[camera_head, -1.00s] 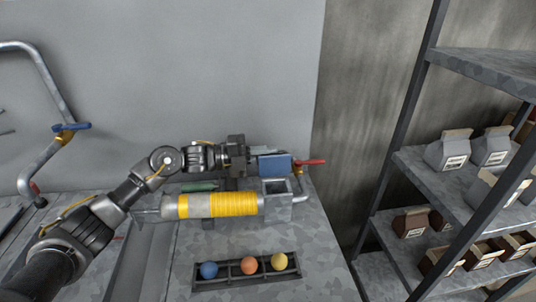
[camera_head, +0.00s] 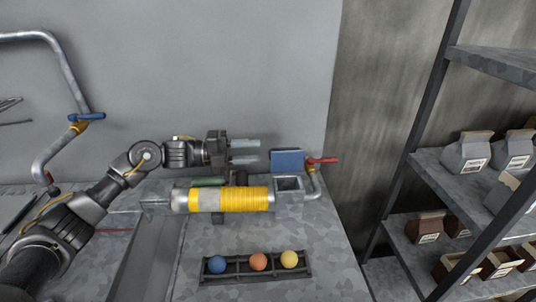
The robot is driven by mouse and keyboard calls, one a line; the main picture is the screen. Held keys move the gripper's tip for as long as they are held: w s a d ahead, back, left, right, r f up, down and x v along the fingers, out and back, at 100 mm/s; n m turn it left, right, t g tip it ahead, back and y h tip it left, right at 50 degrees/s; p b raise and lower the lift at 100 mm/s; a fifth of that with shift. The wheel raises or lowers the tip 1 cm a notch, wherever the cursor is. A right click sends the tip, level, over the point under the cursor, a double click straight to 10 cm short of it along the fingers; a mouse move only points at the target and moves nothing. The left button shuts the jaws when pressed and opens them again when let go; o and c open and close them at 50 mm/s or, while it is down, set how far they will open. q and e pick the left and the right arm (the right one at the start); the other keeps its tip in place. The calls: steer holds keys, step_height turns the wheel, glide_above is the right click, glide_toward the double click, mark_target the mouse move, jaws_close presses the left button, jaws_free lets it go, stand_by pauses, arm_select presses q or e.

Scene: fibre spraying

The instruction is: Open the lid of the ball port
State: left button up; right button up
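The ball port (camera_head: 290,193) is a grey square box at the right end of the cylinder with yellow winding (camera_head: 243,198). Its blue lid (camera_head: 287,161) stands upright at the back of the box, and the square opening shows from above. My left gripper (camera_head: 257,151) is above the cylinder, to the left of the lid and apart from it. Its two pale fingers point right with a gap between them, and nothing is held. My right gripper is not in view.
A red-handled valve (camera_head: 323,160) sits just right of the lid. A black rack with blue (camera_head: 217,264), orange (camera_head: 258,262) and yellow (camera_head: 289,259) balls lies on the table in front. Shelves (camera_head: 470,185) with cartons stand at right.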

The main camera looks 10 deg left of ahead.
arm_select(q)
steer(key=shift+v, duration=1.55)
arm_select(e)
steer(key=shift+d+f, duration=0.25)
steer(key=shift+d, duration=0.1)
